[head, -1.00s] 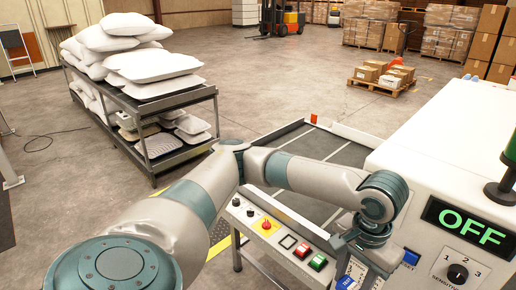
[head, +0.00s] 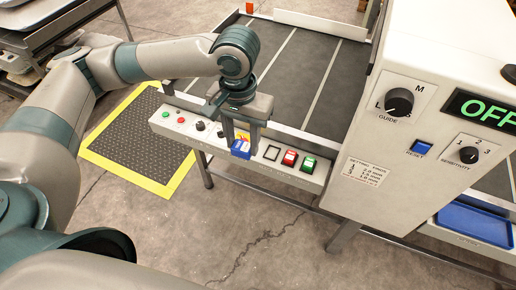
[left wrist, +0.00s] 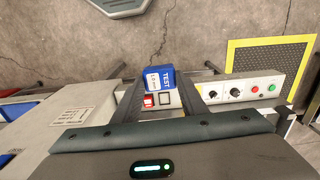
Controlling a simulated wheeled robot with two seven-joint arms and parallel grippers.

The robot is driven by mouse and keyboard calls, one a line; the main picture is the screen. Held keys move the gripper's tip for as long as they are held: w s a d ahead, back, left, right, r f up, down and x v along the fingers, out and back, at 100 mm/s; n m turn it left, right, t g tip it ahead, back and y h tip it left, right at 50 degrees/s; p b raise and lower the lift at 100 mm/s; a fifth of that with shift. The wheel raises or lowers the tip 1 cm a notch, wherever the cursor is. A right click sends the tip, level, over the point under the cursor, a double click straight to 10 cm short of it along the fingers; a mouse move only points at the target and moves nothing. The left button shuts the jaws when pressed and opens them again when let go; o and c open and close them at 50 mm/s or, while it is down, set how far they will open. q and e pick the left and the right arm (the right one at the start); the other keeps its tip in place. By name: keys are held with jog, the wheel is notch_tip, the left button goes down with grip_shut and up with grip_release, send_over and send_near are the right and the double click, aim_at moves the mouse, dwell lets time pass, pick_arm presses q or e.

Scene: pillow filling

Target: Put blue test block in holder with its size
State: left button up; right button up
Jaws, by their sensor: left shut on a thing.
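The blue test block (head: 240,149) has a white label and hangs below my left gripper (head: 241,134). My left gripper is shut on it, above the control panel (head: 187,128), just left of a black square outline (head: 272,153). In the left wrist view the block (left wrist: 159,78) shows between the fingers (left wrist: 158,92), with "TEST" on it and a smaller line too small to read surely. A gap under the block cannot be judged. No holder marked with a size is clearly seen. My right gripper is not in view.
The white machine housing (head: 400,130) with dials and a blue reset button (head: 422,148) stands at the right. A yellow-edged mat (head: 140,135) is on the floor.

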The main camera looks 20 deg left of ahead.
pick_arm(q)
jog(key=shift+a, duration=0.1)
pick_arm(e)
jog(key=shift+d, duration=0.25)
pick_arm(q)
jog(key=shift+w+d, duration=0.25)
jog(key=shift+w, duration=0.15)
jog(key=w+d+f+m+b, duration=0.1)
jog(key=w+d+m, duration=0.35)
jog(key=w, duration=0.45)
jog(key=w+d+f+m, duration=0.1)
jog(key=w+d+m, duration=0.35)
jog(key=w, duration=0.55)
jog(key=w+d+f+m, duration=0.1)
jog(key=d+f+m, duration=0.1)
jog(key=f+m, duration=0.2)
jog(key=w+d+f+m, duration=0.1)
jog(key=w+f+m, duration=0.1)
jog(key=f+m, duration=0.3)
notch_tip(320, 180, down, 4)
jog(key=shift+d+f+b, duration=0.2)
jog(key=shift+d+b, duration=0.15)
jog(key=shift+b, duration=0.05)
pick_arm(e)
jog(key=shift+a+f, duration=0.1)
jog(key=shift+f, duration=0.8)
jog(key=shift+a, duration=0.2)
